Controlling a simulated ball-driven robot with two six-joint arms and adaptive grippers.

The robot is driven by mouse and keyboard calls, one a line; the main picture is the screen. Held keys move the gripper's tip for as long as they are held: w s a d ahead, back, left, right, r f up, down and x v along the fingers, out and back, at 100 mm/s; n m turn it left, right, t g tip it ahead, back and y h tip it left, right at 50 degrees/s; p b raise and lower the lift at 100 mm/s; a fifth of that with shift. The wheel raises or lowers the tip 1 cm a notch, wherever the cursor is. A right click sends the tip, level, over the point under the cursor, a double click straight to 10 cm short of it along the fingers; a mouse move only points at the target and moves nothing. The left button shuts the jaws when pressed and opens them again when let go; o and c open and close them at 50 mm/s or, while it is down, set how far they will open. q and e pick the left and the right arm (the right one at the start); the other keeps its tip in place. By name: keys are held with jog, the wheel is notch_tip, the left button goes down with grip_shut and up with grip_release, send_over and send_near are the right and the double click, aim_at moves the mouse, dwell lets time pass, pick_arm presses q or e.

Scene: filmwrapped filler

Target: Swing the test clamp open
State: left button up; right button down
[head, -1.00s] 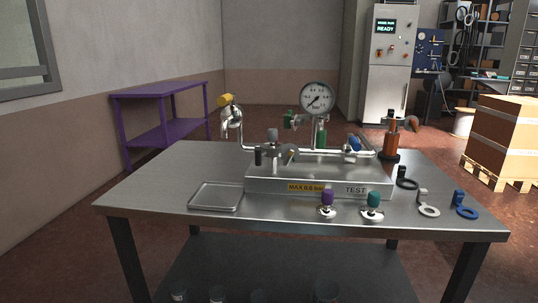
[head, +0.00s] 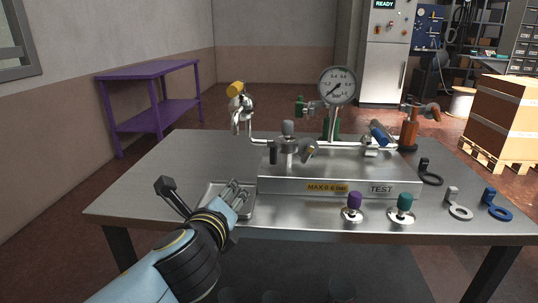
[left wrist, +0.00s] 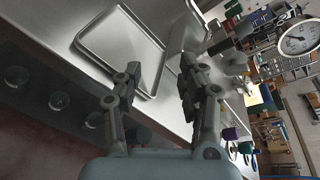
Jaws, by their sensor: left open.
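The steel test rig (head: 285,185) stands on the table, with a yellow label and a TEST label on its front. Along its pipe, a grey-knobbed fitting with a black post (head: 273,153) is at the left, and a blue-handled part (head: 380,134) at the right. I cannot tell which of these is the test clamp, or whether it is shut. A round gauge (head: 337,87) rises behind. My left gripper (head: 203,188) is open and empty over the shallow tray, left of the rig and apart from it. It also shows in the left wrist view (left wrist: 160,70). My right gripper is not in view.
The tray (left wrist: 158,72) lies left of the rig. Purple-capped (head: 353,203) and teal-capped (head: 404,205) fittings stand at the table's front. Black (head: 431,178), grey (head: 460,212) and blue (head: 497,212) ring pieces lie at the right. The table's left rear is clear.

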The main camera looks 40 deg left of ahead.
aim_at(273, 152)
pick_arm(q)
jog(key=w+d+r+m+t+h, duration=0.2)
jog(key=w+d+r+m+t, duration=0.3)
jog(key=m, duration=0.7)
jog(key=shift+n+g, duration=0.3)
jog(key=shift+g, duration=0.1)
jog(key=x, duration=0.6)
jog(key=a+x, duration=0.1)
jog(key=x, duration=0.4)
jog(key=shift+w+a+f, duration=0.15)
jog(key=shift+a+f, duration=0.05)
grip_shut()
